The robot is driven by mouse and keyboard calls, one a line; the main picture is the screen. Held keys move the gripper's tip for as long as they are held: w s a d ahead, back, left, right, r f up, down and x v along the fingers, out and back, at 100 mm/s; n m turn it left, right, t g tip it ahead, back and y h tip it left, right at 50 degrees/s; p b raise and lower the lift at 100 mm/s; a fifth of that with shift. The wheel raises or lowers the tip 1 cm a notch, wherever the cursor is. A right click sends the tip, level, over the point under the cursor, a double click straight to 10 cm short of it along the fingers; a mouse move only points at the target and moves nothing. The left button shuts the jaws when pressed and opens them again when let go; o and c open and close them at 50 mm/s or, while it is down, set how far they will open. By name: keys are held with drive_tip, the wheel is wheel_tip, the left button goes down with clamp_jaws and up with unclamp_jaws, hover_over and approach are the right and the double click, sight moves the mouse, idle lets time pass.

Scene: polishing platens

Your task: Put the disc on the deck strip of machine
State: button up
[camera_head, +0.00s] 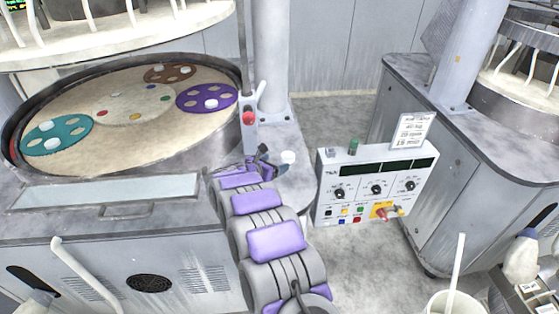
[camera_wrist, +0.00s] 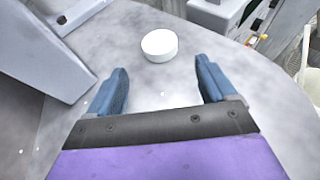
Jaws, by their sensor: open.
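A white disc (camera_wrist: 160,45) lies flat on the grey deck strip (camera_wrist: 180,88) of the machine in the wrist view. The disc also shows in the head view (camera_head: 288,157), at the end of my arm, on the deck strip (camera_head: 282,133) right of the round platen. My gripper (camera_wrist: 161,80) is open, with one blue finger on each side and nothing between them. The disc is just beyond the fingertips, roughly centred between them and apart from both. In the head view my gripper (camera_head: 270,165) is small and partly hidden by my arm.
The platen (camera_head: 130,125) holds teal (camera_head: 56,136), brown (camera_head: 170,74) and purple (camera_head: 207,97) carriers with white discs on them. A grey column (camera_head: 272,60) and a red-knobbed post (camera_head: 249,118) rise near my gripper. A control panel (camera_head: 375,185) stands to the right.

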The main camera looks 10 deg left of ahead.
drive_tip(key=v, duration=0.5)
drive_tip(key=shift+s+a+r, duration=0.1)
drive_tip(key=shift+s, duration=0.1)
